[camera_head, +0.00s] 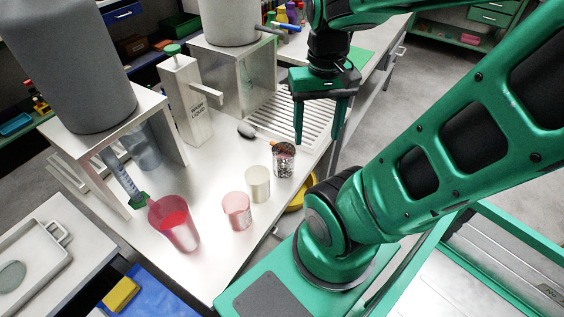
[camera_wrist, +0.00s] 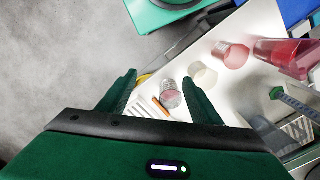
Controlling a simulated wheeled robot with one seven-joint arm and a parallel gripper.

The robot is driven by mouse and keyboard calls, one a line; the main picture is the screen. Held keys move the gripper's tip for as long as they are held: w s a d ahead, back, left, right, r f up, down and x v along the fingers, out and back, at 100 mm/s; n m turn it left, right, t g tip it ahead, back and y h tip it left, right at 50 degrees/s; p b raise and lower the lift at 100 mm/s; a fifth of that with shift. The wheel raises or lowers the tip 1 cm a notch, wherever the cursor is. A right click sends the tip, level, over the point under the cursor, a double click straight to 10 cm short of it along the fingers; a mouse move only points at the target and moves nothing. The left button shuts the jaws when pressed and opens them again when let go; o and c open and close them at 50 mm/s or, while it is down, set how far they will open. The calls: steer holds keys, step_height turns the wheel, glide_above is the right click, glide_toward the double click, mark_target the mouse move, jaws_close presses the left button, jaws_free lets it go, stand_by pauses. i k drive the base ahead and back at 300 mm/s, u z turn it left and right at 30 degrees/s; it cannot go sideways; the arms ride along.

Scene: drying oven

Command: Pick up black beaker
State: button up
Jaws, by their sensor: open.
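The black beaker (camera_head: 284,160) stands upright on the white bench, at the right end of a row of beakers. It looks dark and speckled, with something pinkish inside. In the wrist view the beaker (camera_wrist: 171,96) shows between my finger lines, nearer the right finger. My gripper (camera_head: 318,138) points down with its fingers spread and empty. It hangs above and to the right of the beaker in the head view, apart from it. The wrist view also shows both fingers of my gripper (camera_wrist: 160,78).
A cream beaker (camera_head: 258,184), a pink beaker (camera_head: 237,211) and a larger red beaker (camera_head: 174,224) stand left of the black one. The bench edge is close in front.

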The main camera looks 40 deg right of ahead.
mark_target(283, 153)
steer(key=k, duration=0.5)
steer(key=z, duration=1.95)
steer(key=k, duration=0.35)
steer(key=u, duration=1.8)
